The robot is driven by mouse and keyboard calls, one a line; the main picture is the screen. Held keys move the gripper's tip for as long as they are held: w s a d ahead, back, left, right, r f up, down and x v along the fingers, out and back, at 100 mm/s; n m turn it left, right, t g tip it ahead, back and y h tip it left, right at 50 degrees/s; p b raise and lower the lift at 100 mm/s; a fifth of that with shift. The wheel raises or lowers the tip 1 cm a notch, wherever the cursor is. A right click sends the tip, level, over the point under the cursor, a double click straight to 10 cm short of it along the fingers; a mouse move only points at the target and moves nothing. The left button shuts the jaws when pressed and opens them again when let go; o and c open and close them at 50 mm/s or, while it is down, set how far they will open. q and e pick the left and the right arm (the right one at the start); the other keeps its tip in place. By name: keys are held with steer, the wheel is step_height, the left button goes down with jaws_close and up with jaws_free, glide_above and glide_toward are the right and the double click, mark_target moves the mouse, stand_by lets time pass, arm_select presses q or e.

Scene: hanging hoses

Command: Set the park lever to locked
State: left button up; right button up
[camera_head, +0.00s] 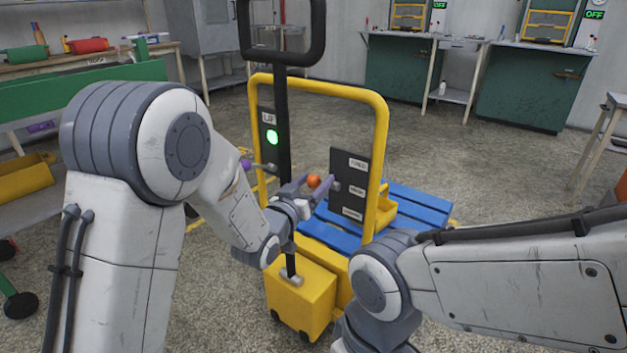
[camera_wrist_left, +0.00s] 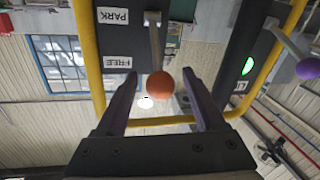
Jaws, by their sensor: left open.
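The park lever is a thin metal bar with an orange ball knob (camera_head: 314,181). It sticks out from a dark label panel (camera_head: 348,178) on the yellow cart. In the left wrist view the lever's base is beside the PARK label (camera_wrist_left: 113,17), and the knob (camera_wrist_left: 161,85) is past the FREE label (camera_wrist_left: 118,62). My left gripper (camera_head: 316,188) is open, with its fingers on either side of the knob in view. I cannot tell whether either finger touches it. My right arm (camera_head: 500,285) shows at the right, but its gripper is out of view.
The cart's yellow frame (camera_head: 383,150) surrounds the panel. A second panel with a green lamp (camera_head: 272,137) and a purple-knobbed lever (camera_head: 246,164) stands to the left. A black handle post (camera_head: 283,60) rises beside it. Blue slats (camera_head: 415,207) lie behind.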

arm_select(q)
jaws_close()
stand_by(1.4)
